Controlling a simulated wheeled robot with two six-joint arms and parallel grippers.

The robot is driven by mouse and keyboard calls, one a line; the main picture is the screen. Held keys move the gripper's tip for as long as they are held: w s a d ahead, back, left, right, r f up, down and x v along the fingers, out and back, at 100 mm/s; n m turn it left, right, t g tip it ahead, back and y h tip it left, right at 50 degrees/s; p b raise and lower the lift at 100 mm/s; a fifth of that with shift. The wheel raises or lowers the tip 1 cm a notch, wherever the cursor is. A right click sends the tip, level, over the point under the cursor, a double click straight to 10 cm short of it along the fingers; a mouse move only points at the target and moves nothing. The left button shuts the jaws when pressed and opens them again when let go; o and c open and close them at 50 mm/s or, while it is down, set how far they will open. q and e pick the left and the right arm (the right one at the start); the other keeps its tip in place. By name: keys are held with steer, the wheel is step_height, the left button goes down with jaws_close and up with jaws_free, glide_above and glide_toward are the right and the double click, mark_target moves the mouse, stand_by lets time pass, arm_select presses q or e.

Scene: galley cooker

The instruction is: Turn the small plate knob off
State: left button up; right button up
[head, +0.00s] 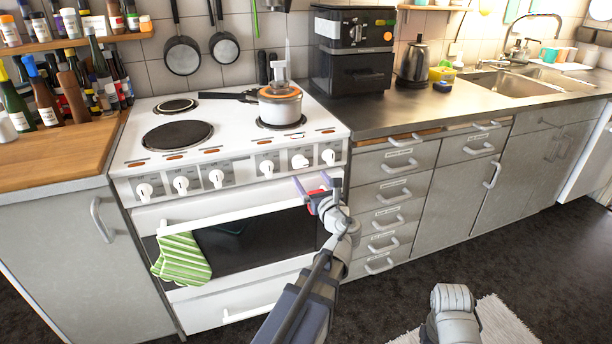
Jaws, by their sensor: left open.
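A white cooker (135,150) stands at the left with a row of several white knobs along its front panel. The knobs at the right end include one (300,161) and the rightmost one (328,156). I cannot tell from the markings which is the small plate knob. A small plate (177,106) is bare at the back left; a pot (280,107) covers much of another at the right. My left gripper (313,183) is open and empty, just below the right-end knobs, apart from them as far as I can see. My right gripper is out of view.
Below the panel is the oven door (255,243). Drawers (390,190) stand right of the cooker. The pot's handle points left over the hob. The floor in front is clear apart from a light rug (505,322).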

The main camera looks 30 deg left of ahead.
mark_target(302, 166)
arm_select(q)
steer(key=shift+x, duration=3.9)
steer(key=c, duration=1.4)
